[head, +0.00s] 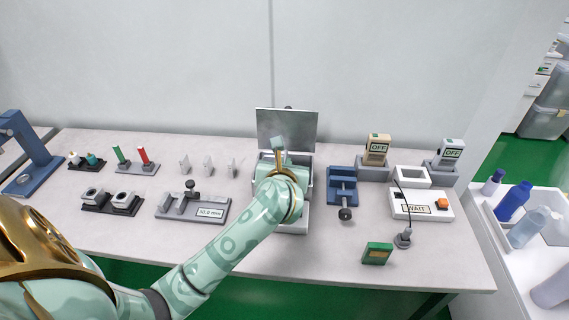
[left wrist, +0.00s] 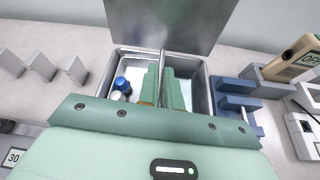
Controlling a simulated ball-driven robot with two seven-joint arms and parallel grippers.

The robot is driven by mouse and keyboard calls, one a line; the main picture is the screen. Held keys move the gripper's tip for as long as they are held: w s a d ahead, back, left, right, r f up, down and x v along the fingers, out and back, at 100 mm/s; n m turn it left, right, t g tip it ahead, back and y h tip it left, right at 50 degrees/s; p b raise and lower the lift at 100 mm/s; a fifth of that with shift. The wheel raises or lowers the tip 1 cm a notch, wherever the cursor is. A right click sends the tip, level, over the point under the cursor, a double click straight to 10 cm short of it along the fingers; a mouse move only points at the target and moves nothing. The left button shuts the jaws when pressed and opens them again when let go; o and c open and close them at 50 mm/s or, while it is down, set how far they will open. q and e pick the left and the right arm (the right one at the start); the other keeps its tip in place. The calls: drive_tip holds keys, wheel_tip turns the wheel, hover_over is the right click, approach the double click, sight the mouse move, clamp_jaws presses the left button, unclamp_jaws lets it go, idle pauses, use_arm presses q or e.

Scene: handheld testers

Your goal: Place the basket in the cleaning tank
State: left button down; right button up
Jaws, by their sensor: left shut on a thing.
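The cleaning tank (head: 308,178) stands in the middle of the bench with its grey metal lid (head: 287,125) raised at the back. In the left wrist view the tank's rim (left wrist: 206,92) surrounds my left gripper (left wrist: 162,72), which reaches over the tank opening. The gripper is shut on a thin grey upright bar, seemingly the handle of the basket (left wrist: 163,60). A blue-capped item (left wrist: 122,84) and a pale one show left of the fingers, inside the tank outline. The basket's body is mostly hidden by my gripper; I cannot tell whether it touches the tank floor. My right gripper is not in view.
A blue clamp fixture (head: 342,187) stands close to the tank's right. Beyond it are two testers reading OFF (head: 377,148) and a white WAIT box (head: 422,206). Left of the tank are small upright plates (head: 208,165) and a grey fixture (head: 192,208). The front bench is mostly clear.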

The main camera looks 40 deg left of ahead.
use_arm(q)
drive_tip(key=shift+f, duration=0.5)
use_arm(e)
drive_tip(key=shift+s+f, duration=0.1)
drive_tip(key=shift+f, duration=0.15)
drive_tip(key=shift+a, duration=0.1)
use_arm(q)
drive_tip(key=c, duration=1.6)
unclamp_jaws()
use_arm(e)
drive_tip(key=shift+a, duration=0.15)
